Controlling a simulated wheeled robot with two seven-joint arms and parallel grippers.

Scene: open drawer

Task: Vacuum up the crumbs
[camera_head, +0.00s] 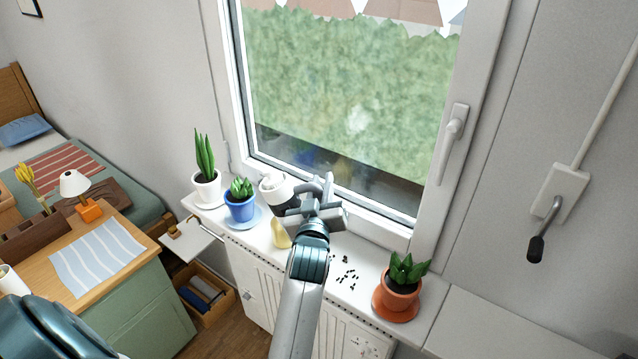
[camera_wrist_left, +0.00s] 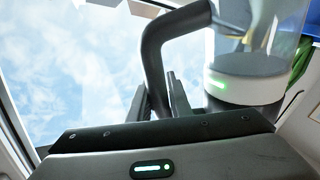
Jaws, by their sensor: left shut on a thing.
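A hand-held vacuum with a white body (camera_head: 274,186) and dark grey handle is over the window sill at the window. In the left wrist view its dark handle (camera_wrist_left: 152,50) curves up, and its clear part has a white band with a green light (camera_wrist_left: 245,90). My left gripper (camera_head: 306,204) is shut on the vacuum's handle; its dark fingers (camera_wrist_left: 158,95) also show in the wrist view. Small dark crumbs (camera_head: 346,276) lie scattered on the white sill (camera_head: 372,262), right of my left gripper and apart from the vacuum. My right gripper is not in view.
A plant in a terracotta pot (camera_head: 402,292) stands right of the crumbs. A blue pot (camera_head: 240,206) and white pot (camera_head: 207,186) stand left of the vacuum. A yellowish rounded thing (camera_head: 280,236) is close below it. The window (camera_head: 345,110) borders the sill behind.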

